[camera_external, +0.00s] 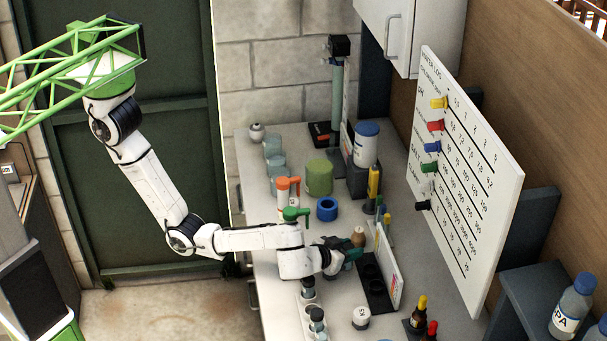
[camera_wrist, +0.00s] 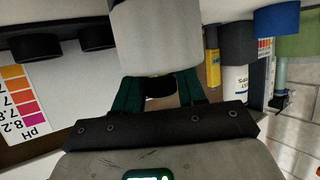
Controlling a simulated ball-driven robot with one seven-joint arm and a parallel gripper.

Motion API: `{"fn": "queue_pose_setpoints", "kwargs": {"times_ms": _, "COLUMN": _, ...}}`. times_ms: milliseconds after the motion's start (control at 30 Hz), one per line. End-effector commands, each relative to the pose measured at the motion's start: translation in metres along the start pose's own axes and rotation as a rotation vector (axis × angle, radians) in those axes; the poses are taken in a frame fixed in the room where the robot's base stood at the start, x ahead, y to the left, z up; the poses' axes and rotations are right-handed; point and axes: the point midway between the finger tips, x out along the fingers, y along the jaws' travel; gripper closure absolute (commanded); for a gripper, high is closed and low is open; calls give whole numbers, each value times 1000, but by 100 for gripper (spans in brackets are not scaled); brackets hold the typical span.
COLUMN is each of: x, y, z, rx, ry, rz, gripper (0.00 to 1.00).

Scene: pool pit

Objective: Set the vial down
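My gripper (camera_wrist: 161,85) has dark green fingers closed around a narrow dark part below a wide pale grey cylinder, which I take to be the vial (camera_wrist: 158,40). The fingertips are partly hidden by it. In the external view my gripper (camera_external: 347,252) is over the counter, with a tan rounded top (camera_external: 358,237) showing at its tips; the rest of that piece is hidden. Just in front of the gripper is a black holder (camera_external: 377,298) with round dark openings.
A pH colour chart (camera_external: 388,270) stands upright behind the holder. A white-capped jar (camera_external: 361,318), dark bottles (camera_external: 418,313) and capped vials (camera_external: 317,318) stand nearby. A blue ring (camera_external: 327,209) and green cylinder (camera_external: 319,178) are farther back. A whiteboard (camera_external: 462,180) rises on the right.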

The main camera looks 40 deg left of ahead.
Motion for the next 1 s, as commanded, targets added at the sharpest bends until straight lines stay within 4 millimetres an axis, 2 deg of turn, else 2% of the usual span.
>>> {"fn": "queue_pose_setpoints", "kwargs": {"times_ms": 33, "x": 0, "y": 0, "z": 0, "rx": 0, "ry": 0, "rz": 0, "gripper": 55}}
{"fn": "queue_pose_setpoints", "kwargs": {"times_ms": 167, "x": 0, "y": 0, "z": 0, "rx": 0, "ry": 0, "rz": 0, "gripper": 42}}
{"fn": "queue_pose_setpoints", "kwargs": {"times_ms": 533, "x": -4, "y": 0, "z": -2, "rx": 1, "ry": 0, "rz": 1, "gripper": 42}}
{"fn": "queue_pose_setpoints", "kwargs": {"times_ms": 667, "x": -24, "y": 1, "z": -2, "rx": -1, "ry": 1, "rz": 4, "gripper": 42}}
{"fn": "queue_pose_setpoints", "kwargs": {"times_ms": 1000, "x": -92, "y": 0, "z": -1, "rx": -1, "ry": 1, "rz": 3, "gripper": 42}}
